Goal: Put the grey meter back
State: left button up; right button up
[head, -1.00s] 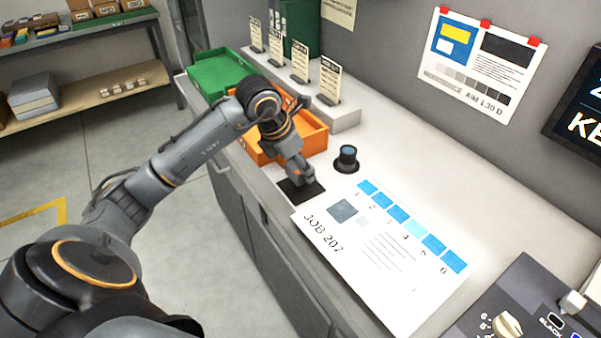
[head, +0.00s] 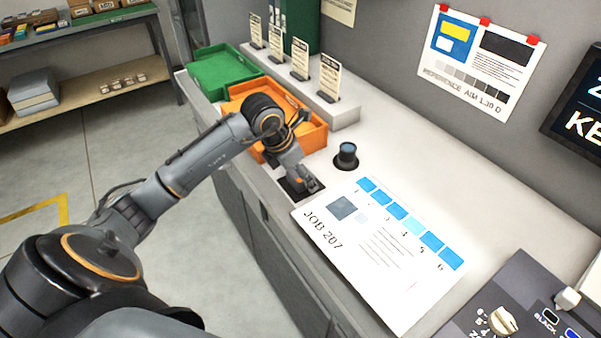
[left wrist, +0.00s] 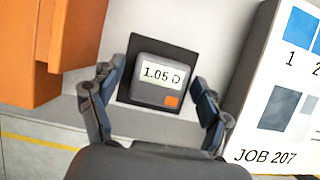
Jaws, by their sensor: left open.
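The grey meter (left wrist: 158,80) sits on a dark square pad (left wrist: 128,60) on the counter in the left wrist view. Its display reads 1.05 D and it has an orange button. My left gripper (left wrist: 154,100) is open, with one finger on each side of the meter and gaps visible between the fingers and its sides. In the head view my left gripper (head: 302,185) is low over the pad (head: 287,187) and covers much of the meter. My right gripper is not in view.
The JOB 207 sheet (head: 400,285) lies close to the right of the pad. An orange tray (head: 314,136) stands just behind it, and a round dark-topped loupe (head: 347,156) stands to the right. The counter's front edge is near. A control panel (head: 520,275) is at lower right.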

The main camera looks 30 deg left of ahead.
pick_arm(q)
jog(key=shift+r, duration=0.25)
jog(key=b+v, duration=0.1)
jog(key=v, duration=1)
jog(key=shift+s+r, duration=0.2)
jog(key=shift+r, duration=0.2)
jog(key=shift+f, duration=0.1)
